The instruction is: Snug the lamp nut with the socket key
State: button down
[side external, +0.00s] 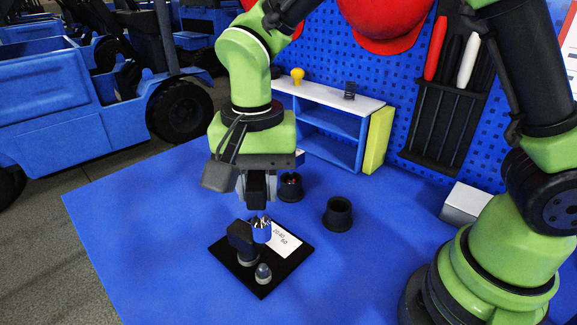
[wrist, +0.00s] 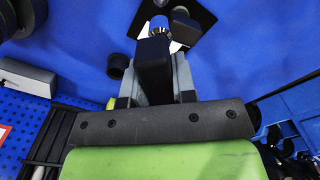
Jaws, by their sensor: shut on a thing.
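My gripper (side external: 258,193) points down over the black base plate (side external: 229,270) and is shut on the black handle (side external: 257,184) of what looks like the socket key. In the wrist view the handle (wrist: 153,65) stands between the grey jaws. A blue cylinder with silver parts (side external: 262,232) is just below the handle, and also shows in the wrist view (wrist: 159,25); I cannot tell whether it is joined to the key. A black block (side external: 240,237) stands beside it on the plate. A small grey domed piece (side external: 263,273) sits nearer the front. I cannot make out the lamp nut.
A white card with numbers (side external: 286,241) lies on the plate. Two black cups (side external: 290,187) (side external: 337,214) stand behind; the left one holds something small. A blue shelf (side external: 328,120) and a white box (side external: 464,203) stand farther back. The blue table is clear to the left.

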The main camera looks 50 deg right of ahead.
aim_at(258, 221)
jog(key=shift+s+a, duration=0.1)
jog(key=shift+a, duration=0.2)
jog(key=shift+f, duration=2.5)
jog(key=shift+f, duration=1.6)
jog(key=m, duration=0.4)
jog(key=shift+m, duration=1.3)
